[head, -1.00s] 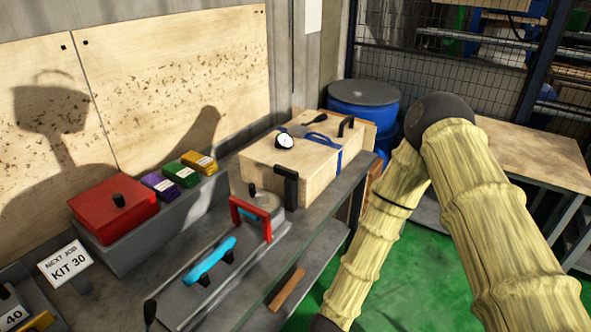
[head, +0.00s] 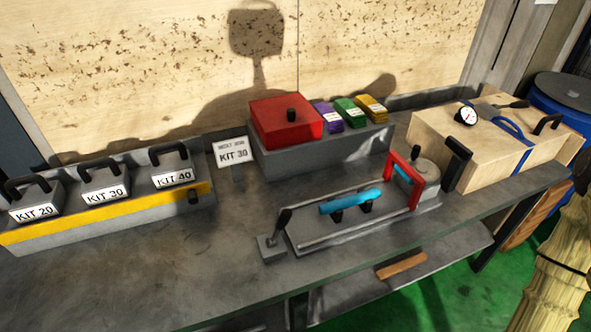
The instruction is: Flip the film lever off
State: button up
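A small lever with a black handle (head: 283,220) stands on a grey base (head: 271,248) at the left end of a grey machine bed (head: 350,233). Its handle leans up and to the right. No label shows on it, so I cannot tell if it is the film lever. A bright blue handle (head: 350,202) lies along the bed, and a red frame (head: 391,178) stands at its right end.
Kit blocks labelled 20, 30 and 40 (head: 105,182) sit in a yellow-edged rack at left. A red box (head: 287,122) stands behind the bed. A wooden crate (head: 500,150) with a dial is at right. The bench front left (head: 150,270) is clear.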

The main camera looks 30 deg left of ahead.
aim_at(286, 217)
jog(key=z, duration=0.45)
jog(key=k, duration=0.55)
jog(key=u, duration=1.45)
